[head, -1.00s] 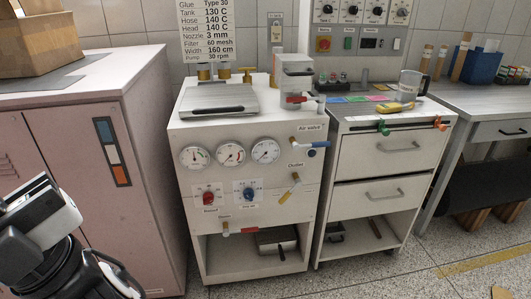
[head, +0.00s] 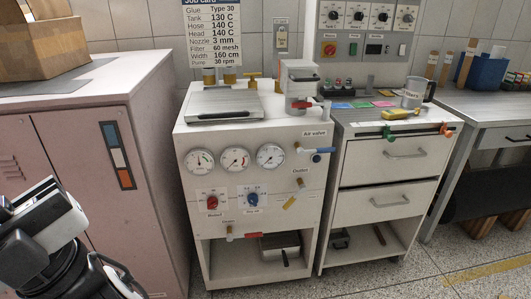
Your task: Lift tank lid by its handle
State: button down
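The tank lid (head: 222,100) is a flat light-grey metal plate on top of the white glue machine (head: 184,125), in the head view. It lies flat and looks shut. Its dark bar handle (head: 218,116) runs along the front edge. My gripper (head: 62,205) is at the lower left of the view, in front of the pink cabinet and well apart from the lid. Its fingertips are not clear enough to show whether it is open or shut.
Gauges and knobs line the machine's front. A drawer cart (head: 390,165) stands to the right. The pink cabinet (head: 60,160) with a cardboard box (head: 45,50) is at left.

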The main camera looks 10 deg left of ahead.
aim_at(244, 103)
jog(key=i+j, duration=0.2)
jog(key=j, duration=0.2)
jog(key=i+j, duration=0.25)
jog(key=j, duration=0.2)
jog(key=i+j, duration=0.2)
jog(key=j, duration=0.2)
